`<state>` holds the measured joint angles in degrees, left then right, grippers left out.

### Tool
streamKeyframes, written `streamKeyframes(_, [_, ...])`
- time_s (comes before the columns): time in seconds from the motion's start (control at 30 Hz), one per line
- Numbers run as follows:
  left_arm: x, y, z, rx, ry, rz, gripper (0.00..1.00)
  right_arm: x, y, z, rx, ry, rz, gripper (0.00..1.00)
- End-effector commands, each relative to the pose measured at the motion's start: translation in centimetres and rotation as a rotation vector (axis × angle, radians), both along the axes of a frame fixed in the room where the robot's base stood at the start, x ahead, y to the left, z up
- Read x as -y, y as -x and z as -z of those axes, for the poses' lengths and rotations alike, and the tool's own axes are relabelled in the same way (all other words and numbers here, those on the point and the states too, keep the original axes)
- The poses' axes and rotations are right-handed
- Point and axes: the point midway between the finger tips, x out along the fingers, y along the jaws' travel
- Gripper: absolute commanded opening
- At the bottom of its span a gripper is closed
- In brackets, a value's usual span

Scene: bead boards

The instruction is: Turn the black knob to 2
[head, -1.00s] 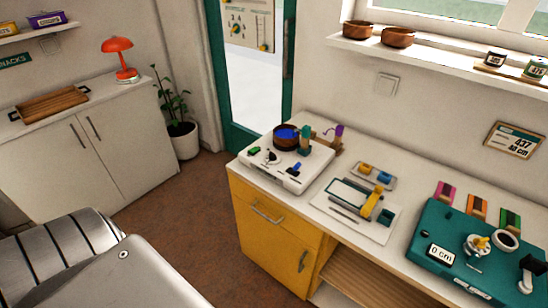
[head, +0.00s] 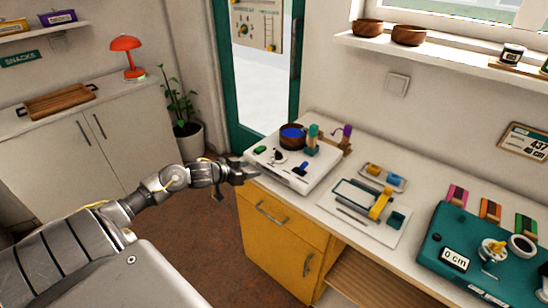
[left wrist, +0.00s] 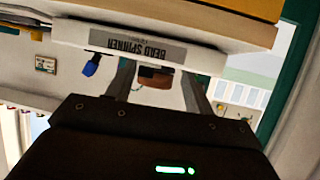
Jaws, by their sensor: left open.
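The black knob (head: 279,156) sits on a pale dial on top of the white bead spinner board (head: 318,172), between a green switch (head: 261,149) and a blue lever (head: 300,168). Its numbers are too small to read. My left gripper (head: 252,172) is at the board's front left edge, short of the knob, open and empty. In the left wrist view the board's front face (left wrist: 140,45), with its upside-down BEAD SPINNER label, lies beyond the open fingers (left wrist: 160,92). I cannot make out the knob there. My right gripper is not in view.
A brown bowl with blue beads (head: 292,136) and a teal-topped post (head: 312,137) stand on the board behind the knob. A white tray with a yellow part (head: 380,205) and a teal board (head: 450,232) lie to the right. Floor is free left of the yellow cabinet (head: 270,235).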

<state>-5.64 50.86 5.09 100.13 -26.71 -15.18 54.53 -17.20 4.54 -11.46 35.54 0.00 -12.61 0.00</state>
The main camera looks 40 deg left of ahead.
Motion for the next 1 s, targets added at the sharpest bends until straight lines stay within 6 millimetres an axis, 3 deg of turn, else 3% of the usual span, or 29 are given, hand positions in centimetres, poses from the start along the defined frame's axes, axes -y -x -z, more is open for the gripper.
streamKeyframes(0.03, [0.3,-0.4,-2.1,0.022,-0.005,0.023,0.53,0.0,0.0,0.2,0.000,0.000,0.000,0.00])
streamKeyframes(0.1, [0.8,-0.6,-4.1,0.039,-0.002,0.046,0.53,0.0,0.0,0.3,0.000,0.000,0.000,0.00])
streamKeyframes(0.27, [1.2,-0.7,-5.8,0.053,0.002,0.062,0.53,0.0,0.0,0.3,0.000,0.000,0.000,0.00])
streamKeyframes(0.47, [1.3,-1.6,-5.4,0.055,0.006,0.059,0.53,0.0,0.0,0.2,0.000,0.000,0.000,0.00])
streamKeyframes(1.0, [3.0,-9.4,-2.1,0.054,0.005,0.059,0.53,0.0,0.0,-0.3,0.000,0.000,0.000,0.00])
